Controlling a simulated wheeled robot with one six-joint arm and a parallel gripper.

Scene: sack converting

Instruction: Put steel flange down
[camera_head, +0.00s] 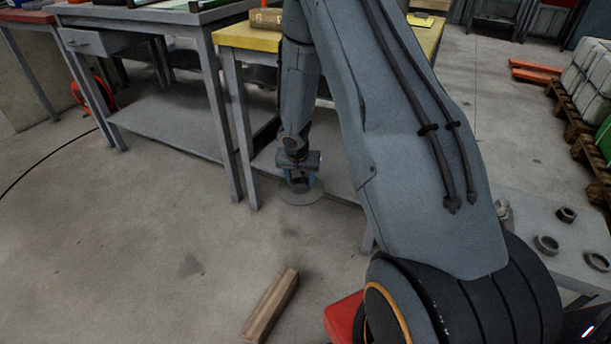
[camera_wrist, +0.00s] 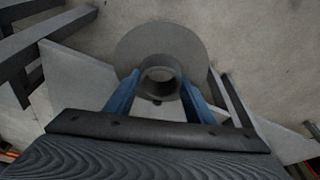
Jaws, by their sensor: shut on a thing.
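The steel flange (camera_head: 302,195) is a grey round disc with a raised hub, held below my gripper (camera_head: 300,176) in the head view. In the wrist view, the flange (camera_wrist: 150,40) shows its wide disc and open hub. The blue fingers of my gripper (camera_wrist: 163,90) are shut on the hub, one on each side. The flange hangs in front of the yellow-topped table, at about the height of its lower part. The gap between the flange and the floor is hard to judge.
A yellow-topped table (camera_head: 245,38) stands behind my arm, beside a grey workbench (camera_head: 185,18) with a lower shelf. A wooden block (camera_head: 270,303) lies on the floor. A grey table (camera_head: 570,235) at right holds several metal rings and nuts. Open floor lies at left.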

